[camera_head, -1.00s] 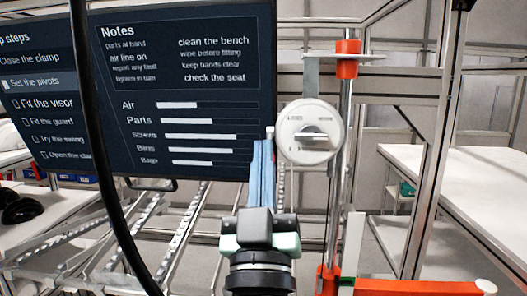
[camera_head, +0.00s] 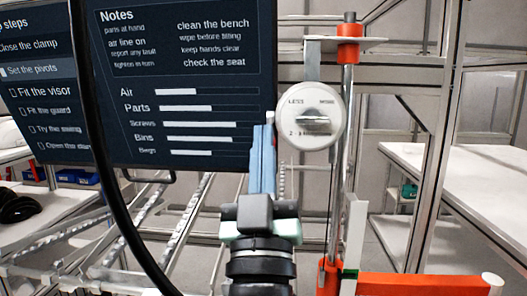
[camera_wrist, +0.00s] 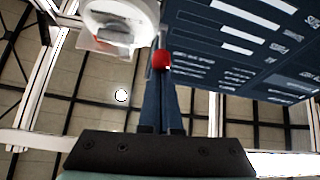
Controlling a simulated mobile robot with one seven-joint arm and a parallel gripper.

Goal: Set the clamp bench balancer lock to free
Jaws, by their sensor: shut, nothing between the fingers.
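A round white dial (camera_head: 311,117) with a grey bar-shaped knob (camera_head: 314,124) hangs on the upright beside the screen; I cannot tell whether it is the balancer lock. Its small lettering is hard to read. The knob's bar lies roughly level. My gripper (camera_head: 263,130) points up with its blue fingers shut and empty, just left of the dial and apart from the knob in the picture. In the wrist view, the white dial (camera_wrist: 122,18) is at upper left, and my fingertips (camera_wrist: 160,75) end just below a small red round part (camera_wrist: 162,58).
A dark screen (camera_head: 190,80) with notes fills the left, and a black cable (camera_head: 90,120) crosses it. A steel post with an orange collar (camera_head: 348,52) stands right of the dial. An orange bar (camera_head: 425,284) lies low at right. White benches (camera_head: 470,180) stand further right.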

